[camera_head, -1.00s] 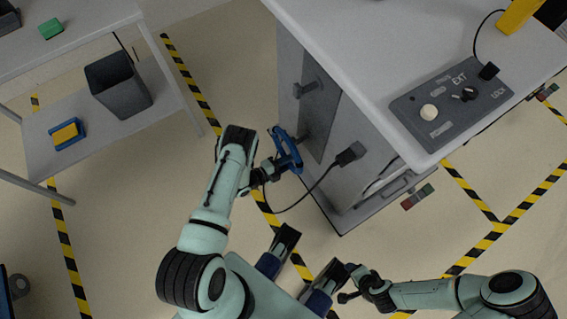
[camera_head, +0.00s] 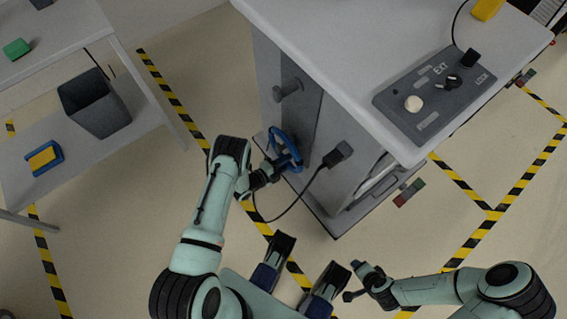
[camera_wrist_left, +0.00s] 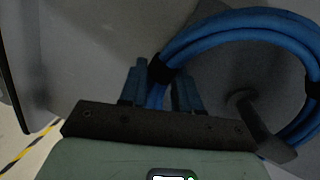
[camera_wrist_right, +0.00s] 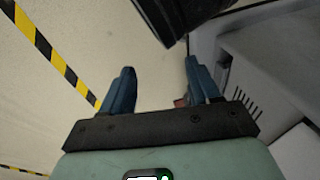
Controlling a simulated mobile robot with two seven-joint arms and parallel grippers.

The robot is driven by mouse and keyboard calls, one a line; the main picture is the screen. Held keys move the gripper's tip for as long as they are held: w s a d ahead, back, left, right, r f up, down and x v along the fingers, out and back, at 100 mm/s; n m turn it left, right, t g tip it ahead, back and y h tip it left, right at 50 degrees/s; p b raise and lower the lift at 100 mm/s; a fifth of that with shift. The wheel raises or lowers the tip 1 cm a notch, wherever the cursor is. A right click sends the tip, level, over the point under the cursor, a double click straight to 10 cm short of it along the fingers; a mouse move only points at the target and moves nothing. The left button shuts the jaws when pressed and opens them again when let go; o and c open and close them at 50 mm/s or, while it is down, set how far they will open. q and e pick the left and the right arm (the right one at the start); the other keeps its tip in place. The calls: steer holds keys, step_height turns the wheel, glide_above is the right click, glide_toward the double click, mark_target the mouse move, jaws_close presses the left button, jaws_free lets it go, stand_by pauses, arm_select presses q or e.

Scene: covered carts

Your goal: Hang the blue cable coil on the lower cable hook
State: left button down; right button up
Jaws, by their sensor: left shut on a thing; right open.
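The blue cable coil (camera_head: 297,153) is at the side of the grey cart in the head view. My left gripper (camera_head: 270,172) is shut on the coil's near side. In the left wrist view the coil (camera_wrist_left: 245,20) runs between the fingers (camera_wrist_left: 158,92) and loops up to the right. A grey peg with a flared end, apparently the lower cable hook (camera_wrist_left: 255,120), shows inside the loop; whether the coil rests on it I cannot tell. The upper hook (camera_head: 289,89) is bare. My right gripper (camera_head: 357,282) is open and empty, away from the cart.
The cart top (camera_head: 330,45) carries a control panel (camera_head: 435,95). A black plug (camera_head: 338,154) with a hanging cable is close to the right of the coil. Floor between is clear.

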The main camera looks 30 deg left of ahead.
arm_select(q)
steer(key=shift+w+d+f+b, duration=0.2)
steer(key=shift+w+f+b, duration=0.15)
steer(key=shift+f+b, duration=0.2)
steer(key=shift+f, duration=0.4)
arm_select(e)
steer(key=shift+w+d+f, duration=0.1)
steer(key=shift+d+f, duration=0.15)
steer(key=shift+f, duration=0.3)
steer(key=shift+w+d+f, duration=0.1)
steer(key=shift+d+f, duration=0.15)
steer(key=shift+f, duration=0.3)
steer(key=shift+s, duration=0.1)
arm_select(q)
steer(key=c, duration=0.7)
jaws_free()
